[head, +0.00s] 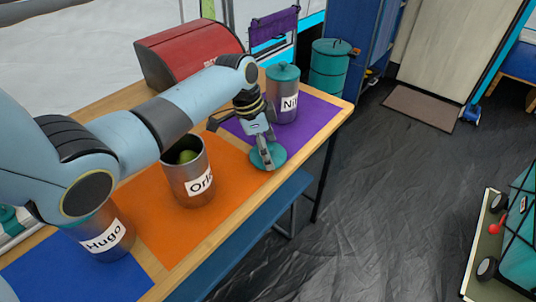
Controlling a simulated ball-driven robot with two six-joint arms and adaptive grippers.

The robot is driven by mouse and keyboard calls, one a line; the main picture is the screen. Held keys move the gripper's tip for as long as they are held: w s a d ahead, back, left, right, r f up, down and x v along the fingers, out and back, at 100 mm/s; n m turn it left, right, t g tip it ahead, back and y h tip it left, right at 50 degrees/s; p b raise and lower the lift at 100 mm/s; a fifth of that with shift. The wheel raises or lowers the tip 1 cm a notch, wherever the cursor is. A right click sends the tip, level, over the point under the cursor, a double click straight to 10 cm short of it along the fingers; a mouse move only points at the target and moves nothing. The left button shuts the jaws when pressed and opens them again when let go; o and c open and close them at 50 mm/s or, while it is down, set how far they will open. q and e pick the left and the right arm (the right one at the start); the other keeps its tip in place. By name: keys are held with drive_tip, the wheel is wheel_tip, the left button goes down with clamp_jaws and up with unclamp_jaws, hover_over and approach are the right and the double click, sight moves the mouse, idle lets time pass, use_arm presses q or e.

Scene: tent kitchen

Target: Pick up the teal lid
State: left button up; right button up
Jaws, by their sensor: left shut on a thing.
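My left gripper (265,150) is shut on a teal lid (274,161) near the right edge of the orange mat (220,215). I cannot tell whether this lid touches the mat or is held just above it. A second teal lid (283,72) sits on the metal canister labelled "Ni…" (284,108) on the purple mat (312,128). An open metal canister labelled "Orl…" (188,172) stands on the orange mat with something green inside. My right gripper is not in view.
A canister labelled "Hugo" (107,238) stands partly behind my left arm by the blue mat (75,270). A red bread box (185,48) stands at the table's back. A blue bench (245,235) runs along the table's front.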

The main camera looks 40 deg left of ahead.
use_arm(q)
drive_tip(key=shift+s+f, duration=0.1)
drive_tip(key=shift+c, duration=1)
